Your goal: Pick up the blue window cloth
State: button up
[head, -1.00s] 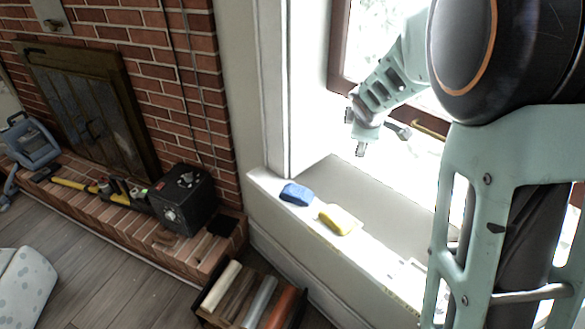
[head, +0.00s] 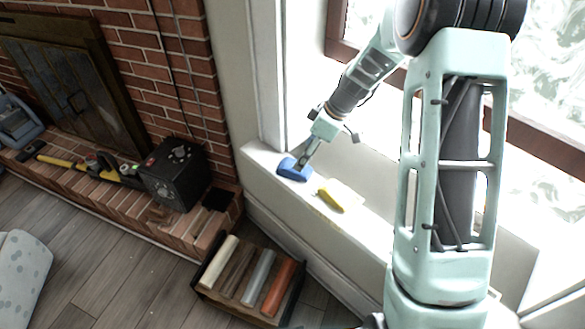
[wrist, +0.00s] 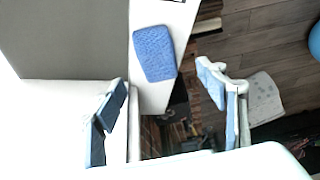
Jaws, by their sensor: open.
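The blue window cloth (head: 294,170) lies folded on the white window sill, near its left end. My gripper (head: 305,160) is low over the sill at the cloth's far side and covers part of it in the head view. In the wrist view the cloth (wrist: 154,53) lies ahead of the fingertips, between their lines but closer to the left finger. My gripper (wrist: 166,90) is open there, with nothing between its fingers. Whether a finger touches the cloth cannot be told.
A yellow cloth (head: 331,200) lies on the sill (head: 370,224) just right of the blue one. The wall and window frame (head: 336,30) rise behind. Below stand a crate of rolls (head: 250,280) and a black box (head: 175,175) on the brick hearth.

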jog(key=x, duration=0.7)
jog(key=shift+w+a+f, duration=0.1)
jog(key=shift+w+f, duration=0.05)
jog(key=shift+f, duration=0.2)
jog(key=c, duration=1.2)
jog(key=shift+r, duration=0.1)
jog(key=shift+c, duration=0.2)
